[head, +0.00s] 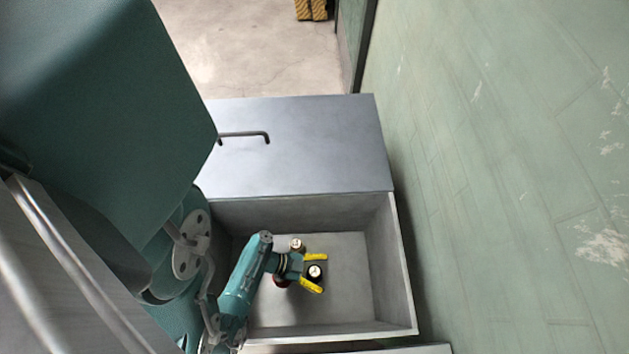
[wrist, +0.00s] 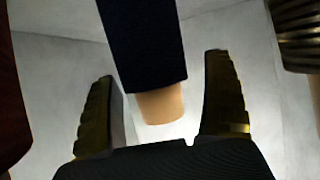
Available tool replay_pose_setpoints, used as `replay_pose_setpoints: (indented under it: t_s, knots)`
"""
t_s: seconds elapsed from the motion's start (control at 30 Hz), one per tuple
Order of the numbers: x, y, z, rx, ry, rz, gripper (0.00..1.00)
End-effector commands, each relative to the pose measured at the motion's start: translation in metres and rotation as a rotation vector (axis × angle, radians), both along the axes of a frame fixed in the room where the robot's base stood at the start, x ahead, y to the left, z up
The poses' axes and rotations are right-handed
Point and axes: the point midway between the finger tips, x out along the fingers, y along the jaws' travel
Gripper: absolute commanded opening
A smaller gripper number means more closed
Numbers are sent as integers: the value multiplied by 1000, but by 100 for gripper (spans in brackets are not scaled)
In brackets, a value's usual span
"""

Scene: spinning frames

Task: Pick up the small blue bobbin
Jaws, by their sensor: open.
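The small blue bobbin shows in the wrist view as a very dark navy winding (wrist: 140,42) with a bare tan end (wrist: 160,106). In the head view its dark body and pale top (head: 315,271) show inside the grey bin. My gripper (head: 313,272) reaches into the bin with its yellow fingers open on either side of the bobbin. In the wrist view the fingers of my gripper (wrist: 160,75) have a gap on both sides of the bobbin, which tilts slightly in the picture. Its far end is out of the wrist view.
A brown ridged bobbin (wrist: 300,32) stands to the right in the wrist view, and a dark red one (wrist: 13,110) to the left. The head view shows the brown one (head: 297,245) behind my gripper. The grey bin (head: 402,270) has free floor at right.

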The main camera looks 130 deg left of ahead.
Motion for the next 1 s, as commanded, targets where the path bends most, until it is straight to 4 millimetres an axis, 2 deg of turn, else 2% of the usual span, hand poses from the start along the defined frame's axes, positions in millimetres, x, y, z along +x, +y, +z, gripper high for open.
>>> replay_pose_setpoints:
  t_s: [0.33,0.37,0.77,1.0]
  knots:
    - [5,2,-2,-2,-2,1,83]
    - [5,2,-2,-2,-2,1,79]
    - [5,2,-2,-1,-2,1,2]
    - [5,2,-2,-1,-2,1,0]
